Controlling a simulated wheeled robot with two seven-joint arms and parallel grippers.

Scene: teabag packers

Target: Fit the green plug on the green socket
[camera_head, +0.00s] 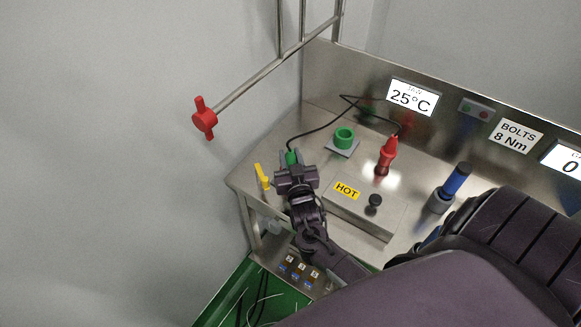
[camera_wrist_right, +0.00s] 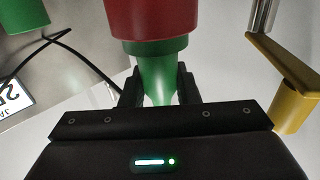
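The green plug (camera_head: 291,157) is at the tip of my right gripper (camera_head: 293,168), above the left part of the steel bench. In the right wrist view the green plug (camera_wrist_right: 158,75) tapers between the two fingers of my right gripper (camera_wrist_right: 158,90), which are shut on it. A red cylinder (camera_wrist_right: 147,20) shows directly beyond its wider green rim; I cannot tell whether the two are joined. The green socket (camera_head: 344,138) stands on a grey plate, right of and behind the gripper, apart from the plug. Part of it shows in the wrist view (camera_wrist_right: 22,14). My left gripper is not in view.
A black cable (camera_head: 318,130) runs from the plug behind the socket. A red plug-like part (camera_head: 387,158) stands right of the socket. A box marked HOT (camera_head: 375,220) lies in front. A yellow lever (camera_head: 262,177) is close left of my gripper. A red valve handle (camera_head: 204,119) sticks out.

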